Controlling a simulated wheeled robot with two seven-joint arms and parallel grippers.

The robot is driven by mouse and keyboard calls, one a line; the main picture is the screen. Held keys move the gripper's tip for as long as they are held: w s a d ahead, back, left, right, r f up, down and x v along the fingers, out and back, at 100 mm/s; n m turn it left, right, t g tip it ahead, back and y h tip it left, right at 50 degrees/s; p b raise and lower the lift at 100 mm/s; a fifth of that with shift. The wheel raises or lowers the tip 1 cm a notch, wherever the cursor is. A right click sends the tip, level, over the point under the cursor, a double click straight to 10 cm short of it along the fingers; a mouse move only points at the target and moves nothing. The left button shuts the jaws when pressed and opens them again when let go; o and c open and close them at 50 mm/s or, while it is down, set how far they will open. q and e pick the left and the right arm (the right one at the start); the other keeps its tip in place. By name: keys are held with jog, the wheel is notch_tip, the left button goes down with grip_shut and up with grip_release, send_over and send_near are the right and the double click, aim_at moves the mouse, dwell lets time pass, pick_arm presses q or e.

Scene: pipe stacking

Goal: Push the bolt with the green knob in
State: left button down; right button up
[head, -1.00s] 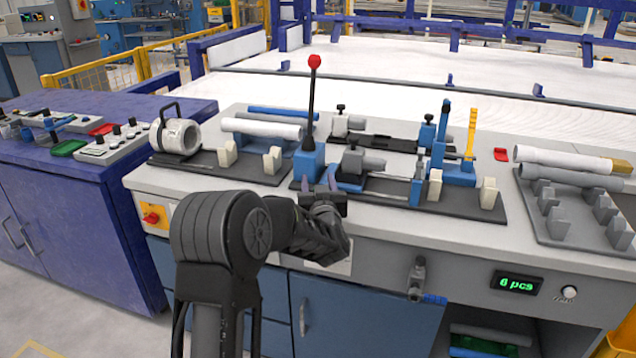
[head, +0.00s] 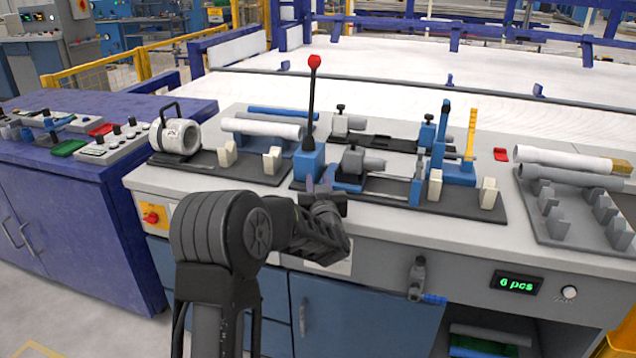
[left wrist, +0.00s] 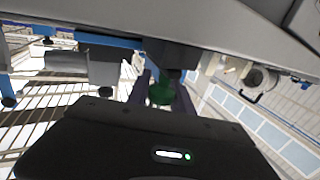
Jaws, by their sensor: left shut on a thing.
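The green knob (left wrist: 160,93) shows in the left wrist view between the two fingers of my left gripper (left wrist: 163,86), which is shut on it. Just beyond the knob is a dark block. In the head view my left gripper (head: 319,184) is at the front edge of the bench, in front of the blue base of the red-topped lever (head: 310,160). The green knob and its bolt are hidden there behind my gripper and wrist. How far the bolt sticks out cannot be told.
The clamp fixture (head: 352,165) stands just right of my gripper, and the tall lever rises close behind it. A black plate with cream supports (head: 272,160) lies to the left. Pipes on a grey rack (head: 570,172) are at the right.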

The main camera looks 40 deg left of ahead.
pick_arm(q)
jog(key=shift+w, duration=0.1)
dwell(0.8)
jog(key=shift+w+a, duration=0.2)
jog(key=shift+w, duration=0.35)
jog(key=shift+w+a, duration=0.2)
jog(key=shift+w, duration=0.55)
jog(key=shift+r, duration=0.1)
pick_arm(e)
jog(key=shift+w+a+f, duration=0.2)
jog(key=shift+w+a, duration=0.05)
jog(key=shift+w, duration=0.4)
pick_arm(q)
jog(key=c, duration=1.1)
grip_release()
jog(key=v, duration=0.7)
jog(key=shift+s+d, duration=0.2)
jog(key=shift+s, duration=0.15)
